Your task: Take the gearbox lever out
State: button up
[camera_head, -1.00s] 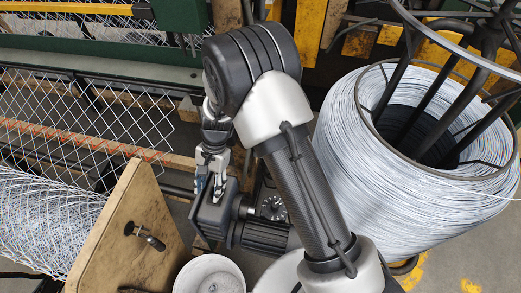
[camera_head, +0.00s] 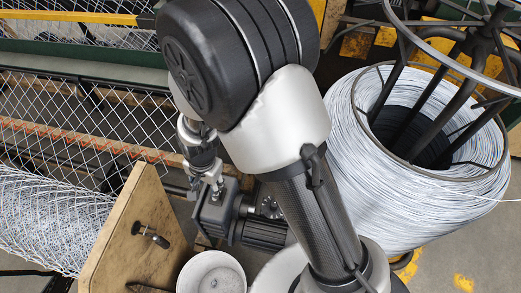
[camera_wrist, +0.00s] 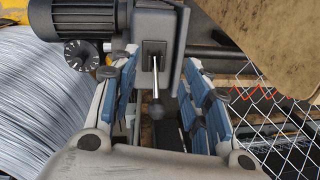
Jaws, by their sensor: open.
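The gearbox (camera_wrist: 157,25) is a dark grey block with a slot in its face. The gearbox lever, a thin metal rod with a black ball knob (camera_wrist: 156,108), sticks out of that slot toward the wrist camera. My gripper (camera_wrist: 157,78) is open, its blue-padded fingers on either side of the lever with gaps visible on both sides. In the head view the gearbox (camera_head: 214,214) stands below my gripper (camera_head: 208,178), which partly hides the lever there.
A motor (camera_head: 263,234) with a dial adjoins the gearbox. A large wire coil (camera_head: 440,205) stands at the right. A wooden panel (camera_head: 125,235) with a clamp handle, a mesh roll (camera_head: 45,220) and a white bucket (camera_head: 211,274) are close by.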

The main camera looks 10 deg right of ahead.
notch_tip(320, 180, up, 8)
jog(key=d+r+p, duration=0.1)
jog(key=p, duration=0.1)
jog(key=s+d+r+n+t+b, duration=0.1)
jog(key=s+d+r+n+b, duration=0.1)
jog(key=d, duration=0.5)
jog(key=s+d+r+n+t+b, duration=0.1)
jog(key=s+d+r+b, duration=0.1)
jog(key=d+r+b, duration=0.2)
jog(key=shift+s+d+r+n, duration=0.4)
jog(key=shift+d+r, duration=1)
jog(key=shift+r, duration=0.35)
jog(key=shift+d, duration=0.1)
